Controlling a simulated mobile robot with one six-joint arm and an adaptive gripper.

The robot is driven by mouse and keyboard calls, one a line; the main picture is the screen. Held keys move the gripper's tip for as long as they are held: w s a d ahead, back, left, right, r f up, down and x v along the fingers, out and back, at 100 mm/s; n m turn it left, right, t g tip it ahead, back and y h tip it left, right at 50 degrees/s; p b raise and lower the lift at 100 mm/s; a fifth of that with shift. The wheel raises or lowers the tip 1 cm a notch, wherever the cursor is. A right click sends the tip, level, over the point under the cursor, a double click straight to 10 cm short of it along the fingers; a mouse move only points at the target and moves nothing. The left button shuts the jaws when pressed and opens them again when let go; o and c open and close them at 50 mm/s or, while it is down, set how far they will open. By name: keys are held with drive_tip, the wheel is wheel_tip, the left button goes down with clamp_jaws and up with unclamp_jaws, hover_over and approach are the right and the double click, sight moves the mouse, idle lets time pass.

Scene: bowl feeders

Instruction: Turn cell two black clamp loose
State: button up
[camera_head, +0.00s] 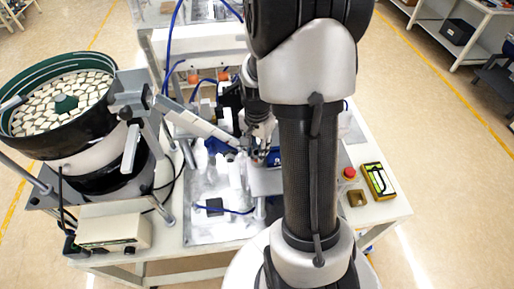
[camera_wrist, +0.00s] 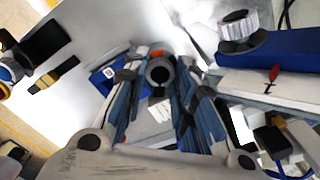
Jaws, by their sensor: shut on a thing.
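The black clamp (camera_wrist: 159,71) shows in the wrist view as a dark round piece with a grey centre, between the tips of my gripper (camera_wrist: 161,84). The two blue-and-grey fingers close on it from left and right. The clamp's lower part and what it is fixed to are hidden by the fingers. In the head view my gripper (camera_head: 258,152) is low over the work table by the end of the feeder's chute, and my arm covers much of it. I cannot make out the clamp there.
A green-rimmed bowl feeder (camera_head: 124,88) full of pale pieces stands at the left, its grey chute (camera_head: 199,121) reaching toward my gripper. A red stop button (camera_head: 349,173) and a yellow-black box (camera_head: 378,181) sit at the right. A blue block (camera_wrist: 275,47) is close by at the right.

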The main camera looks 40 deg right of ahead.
drive_tip(key=shift+n, duration=2.3)
drive_tip(key=o, duration=1.1)
wheel_tip(320, 180, up, 12)
drive_tip(key=shift+a, duration=0.1)
